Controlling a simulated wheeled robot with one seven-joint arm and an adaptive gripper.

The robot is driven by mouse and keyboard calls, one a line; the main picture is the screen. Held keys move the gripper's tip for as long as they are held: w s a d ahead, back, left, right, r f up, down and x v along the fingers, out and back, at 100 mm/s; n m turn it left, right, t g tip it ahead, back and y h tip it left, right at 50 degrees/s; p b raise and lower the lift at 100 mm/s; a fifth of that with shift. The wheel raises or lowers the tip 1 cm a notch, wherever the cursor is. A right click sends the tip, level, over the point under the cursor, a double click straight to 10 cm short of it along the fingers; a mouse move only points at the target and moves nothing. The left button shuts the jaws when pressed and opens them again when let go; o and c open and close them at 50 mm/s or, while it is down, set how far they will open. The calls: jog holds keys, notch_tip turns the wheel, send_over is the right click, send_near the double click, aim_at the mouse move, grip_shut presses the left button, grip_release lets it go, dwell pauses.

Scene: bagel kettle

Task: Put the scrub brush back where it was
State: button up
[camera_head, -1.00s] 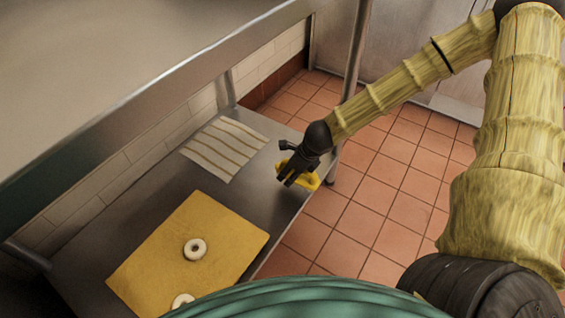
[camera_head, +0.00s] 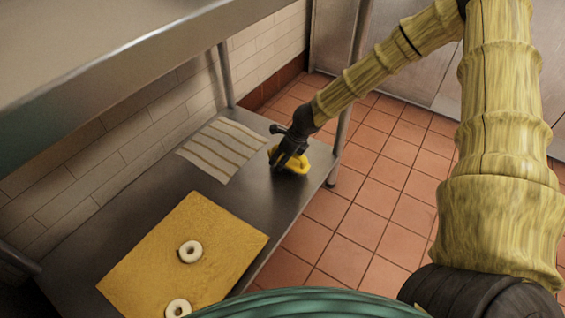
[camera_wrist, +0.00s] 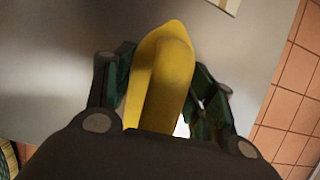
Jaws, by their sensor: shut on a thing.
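The yellow scrub brush (camera_head: 294,164) is in my gripper (camera_head: 281,161) at the right end of the steel counter, near its front corner. In the wrist view the yellow brush (camera_wrist: 163,75) fills the space between the two dark fingers of my gripper (camera_wrist: 163,88), which is shut on it. The counter surface lies beneath. I cannot tell whether the brush touches the counter. Its underside and bristles are hidden.
A striped cloth (camera_head: 222,149) lies left of the brush. A yellow board (camera_head: 180,247) holds two bagels (camera_head: 190,251) on the counter (camera_head: 155,200). A steel leg (camera_head: 347,130) stands behind right. An upper shelf (camera_head: 130,50) overhangs the left. Tiled floor (camera_head: 400,190) lies right.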

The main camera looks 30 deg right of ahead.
jog(key=shift+f+b, duration=0.35)
jog(key=shift+f, duration=0.4)
jog(key=shift+r, duration=0.1)
jog(key=o, duration=1.1)
jog(key=shift+c, duration=0.2)
jog(key=p+v, duration=0.7)
jog(key=v, duration=0.3)
jog(key=shift+p+v, duration=0.45)
jog(key=shift+v, duration=0.55)
